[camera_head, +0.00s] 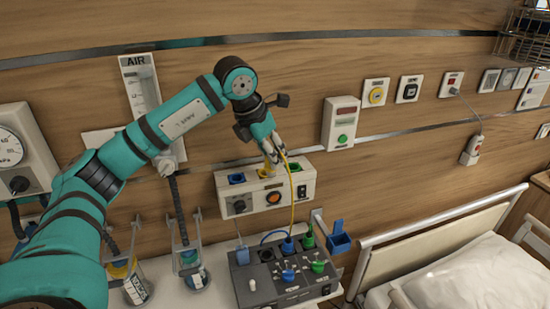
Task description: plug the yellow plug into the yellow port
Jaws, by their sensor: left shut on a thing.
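My left gripper (274,157) comes in from the left and points down above the beige wall box. It is shut on the yellow plug, which is mostly hidden between the fingers. A yellow cable (292,200) runs from there down to the grey device below. The yellow port (265,173) is the middle one on top of the beige wall box (222,192), between a blue port (237,178) and a green port (295,167). My right gripper is not in view.
The grey device (262,292) with blue and green connectors stands on a white shelf below. Bottles (192,270) hang to its left. A bed with a pillow (470,275) is at the right. A red-and-green switch box (341,122) is on the wall right of the gripper.

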